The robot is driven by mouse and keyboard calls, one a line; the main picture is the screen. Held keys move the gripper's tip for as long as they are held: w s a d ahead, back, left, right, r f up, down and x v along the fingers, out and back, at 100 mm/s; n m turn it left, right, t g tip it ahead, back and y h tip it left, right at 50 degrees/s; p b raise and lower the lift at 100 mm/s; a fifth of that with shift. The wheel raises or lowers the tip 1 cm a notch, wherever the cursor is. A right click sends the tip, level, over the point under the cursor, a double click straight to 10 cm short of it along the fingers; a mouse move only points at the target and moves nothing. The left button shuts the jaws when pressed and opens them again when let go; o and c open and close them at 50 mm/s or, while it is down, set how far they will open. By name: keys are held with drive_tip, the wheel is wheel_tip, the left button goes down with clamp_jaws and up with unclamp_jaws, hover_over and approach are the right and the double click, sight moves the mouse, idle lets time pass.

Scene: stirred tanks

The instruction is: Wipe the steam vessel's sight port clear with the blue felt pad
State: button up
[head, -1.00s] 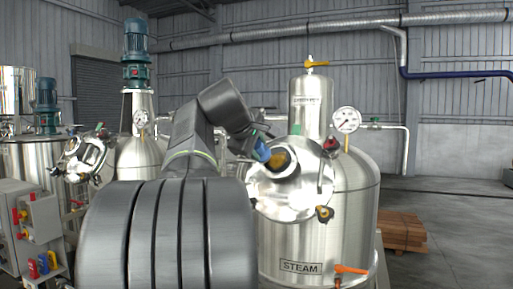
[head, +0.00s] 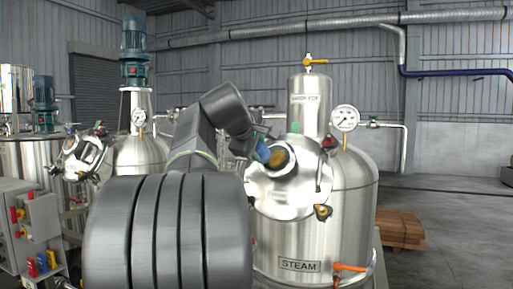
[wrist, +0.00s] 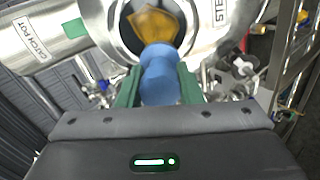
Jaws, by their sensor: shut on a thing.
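The steel steam vessel (head: 340,235) stands right of centre, with a STEAM plate low on its front. Its round sight port (head: 276,158) has a dark ring and an amber-brown glass, which also shows at the top of the wrist view (wrist: 150,22). My gripper (head: 257,146) is at the port's left side. In the wrist view its green fingers (wrist: 160,86) are shut on the blue felt pad (wrist: 164,76). The pad's far end overlaps the lower part of the glass. I cannot tell whether it presses on it. Part of the glass is hidden behind the pad.
A round cover with clamp knobs (head: 322,211) surrounds the port. An orange-handled valve (head: 348,267) is low on the vessel, and a pressure gauge (head: 344,118) is above right. A grey control box (head: 38,225) stands at left. Open floor lies at right beyond a brown stack (head: 402,230).

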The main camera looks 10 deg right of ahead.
drive_tip(key=shift+d, duration=0.15)
drive_tip(key=s+d, duration=0.1)
drive_tip(key=s+d+p, duration=0.1)
drive_tip(key=d, duration=0.1)
drive_tip(key=s+d+p, duration=0.1)
drive_tip(key=d, duration=0.1)
drive_tip(key=shift+s+d, duration=0.25)
drive_tip(key=shift+s, duration=0.05)
idle(0.5)
drive_tip(key=shift+w+a+f, duration=0.1)
drive_tip(key=shift+w+a+p, duration=0.15)
drive_tip(key=shift+w+a, duration=0.45)
drive_tip(key=shift+a, duration=0.35)
drive_tip(key=shift+w+a+p, duration=0.15)
drive_tip(key=shift+w+a, duration=0.45)
drive_tip(key=shift+a, duration=0.3)
drive_tip(key=shift+w+a+p, duration=0.15)
drive_tip(key=shift+w+a, duration=0.45)
drive_tip(key=shift+a, duration=0.35)
drive_tip(key=v, duration=0.6)
